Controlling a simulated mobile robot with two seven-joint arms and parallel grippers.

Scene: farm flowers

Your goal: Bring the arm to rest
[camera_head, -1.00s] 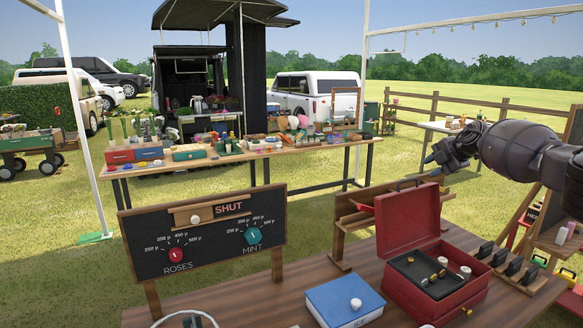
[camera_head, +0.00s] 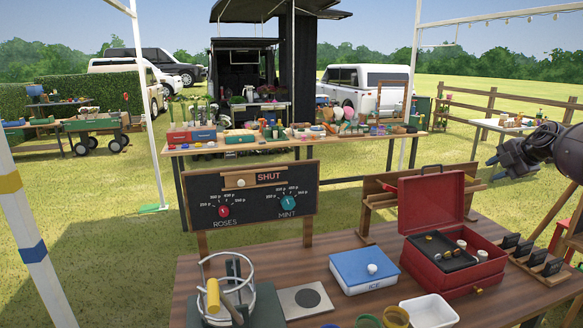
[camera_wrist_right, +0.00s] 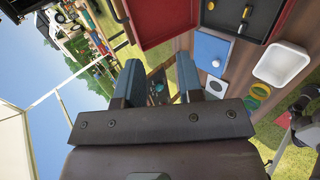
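My right gripper (camera_head: 500,163) is dark with blue-grey fingertips and hangs in the air at the right edge of the head view, right of the open red cash box (camera_head: 437,265). In the right wrist view, the two fingers of my right gripper (camera_wrist_right: 160,82) stand apart with nothing between them. My right arm comes in from the right edge.
A brown table holds the red box, a blue ICE box (camera_head: 362,272), a white tub (camera_head: 428,311) and a wire stand (camera_head: 228,290). A chalkboard sign (camera_head: 250,195) reading SHUT stands behind them. A longer stall table (camera_head: 330,142) lies beyond, across grass.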

